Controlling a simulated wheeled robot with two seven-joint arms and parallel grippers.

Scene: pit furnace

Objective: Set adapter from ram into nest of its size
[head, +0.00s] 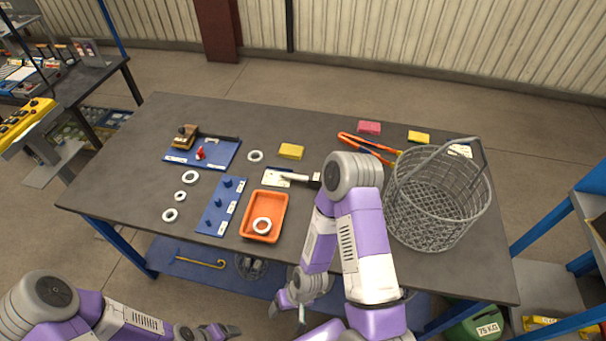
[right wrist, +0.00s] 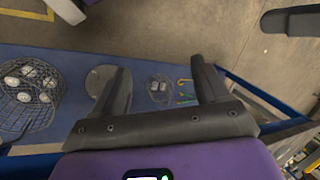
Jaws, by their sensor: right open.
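A blue fixture plate (head: 222,157) at the table's back left carries a brown block (head: 186,137) and a small red part (head: 200,153). I cannot tell for sure which part is the ram or its adapter. A blue strip (head: 233,207) with several dark blue posts and white labels lies in front of it; I cannot tell whether these are the nests. My right gripper (head: 287,312) hangs in front of the table edge; the right wrist view shows it open and empty (right wrist: 162,85). My left gripper (head: 222,332) is at the bottom edge, its jaws unclear.
Several white rings (head: 191,177) lie on the table; one (head: 262,225) is in an orange tray (head: 247,223). A white plate with a black-handled tool (head: 301,178), orange tongs (head: 368,144), coloured blocks (head: 291,151) and a wire basket (head: 437,205) stand to the right.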

